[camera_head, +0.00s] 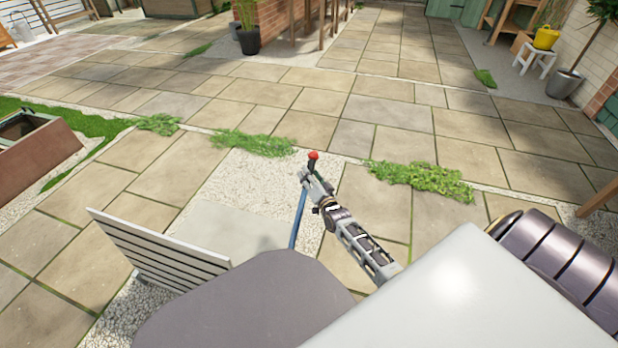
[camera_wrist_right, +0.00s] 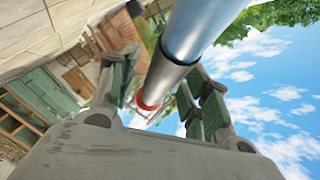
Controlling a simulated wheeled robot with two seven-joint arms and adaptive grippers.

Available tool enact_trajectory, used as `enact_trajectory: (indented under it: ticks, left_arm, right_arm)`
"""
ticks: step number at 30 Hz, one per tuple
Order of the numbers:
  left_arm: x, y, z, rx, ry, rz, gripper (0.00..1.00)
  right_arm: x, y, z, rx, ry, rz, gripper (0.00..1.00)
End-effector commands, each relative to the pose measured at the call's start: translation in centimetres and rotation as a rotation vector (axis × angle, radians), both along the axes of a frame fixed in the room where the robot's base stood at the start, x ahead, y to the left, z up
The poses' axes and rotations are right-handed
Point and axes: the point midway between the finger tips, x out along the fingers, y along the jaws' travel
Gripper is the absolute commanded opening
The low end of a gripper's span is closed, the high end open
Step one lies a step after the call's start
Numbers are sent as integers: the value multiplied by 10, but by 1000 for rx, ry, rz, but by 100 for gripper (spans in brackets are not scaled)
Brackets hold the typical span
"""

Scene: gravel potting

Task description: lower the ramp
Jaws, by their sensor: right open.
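A lever with a red knob (camera_head: 313,155) and a blue rod (camera_head: 298,220) stands ahead of me in the head view. My right gripper (camera_head: 314,184) is at the upper part of this lever, just below the knob. In the right wrist view, a metallic blue-grey rod (camera_wrist_right: 195,45) with a red end (camera_wrist_right: 148,103) passes between the spread fingers of my right gripper (camera_wrist_right: 162,95). The fingers are open, and I cannot tell whether they touch the rod. I cannot make out a ramp for certain. My left gripper is not in view.
A white slatted panel (camera_head: 160,250) stands at left above pale gravel (camera_head: 262,178). Grass tufts (camera_head: 420,178) grow between the paving slabs. A brown planter box (camera_head: 40,150) is at far left. Open paving (camera_head: 300,100) lies beyond.

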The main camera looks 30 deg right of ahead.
Motion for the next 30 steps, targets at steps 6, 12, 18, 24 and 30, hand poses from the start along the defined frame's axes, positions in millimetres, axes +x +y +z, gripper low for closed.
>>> enact_trajectory:
  ticks: [6,12,18,24,30]
  left_arm:
    - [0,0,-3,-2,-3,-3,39]
    - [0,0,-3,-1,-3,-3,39]
    - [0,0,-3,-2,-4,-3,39]
    - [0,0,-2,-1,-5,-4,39]
    - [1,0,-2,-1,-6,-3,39]
  right_arm:
    - [7,-1,0,0,0,0,48]
    - [7,-1,0,0,1,1,48]
    - [7,-1,0,0,1,1,34]
    - [7,-1,0,0,1,1,8]
    - [7,-1,0,0,1,0,0]
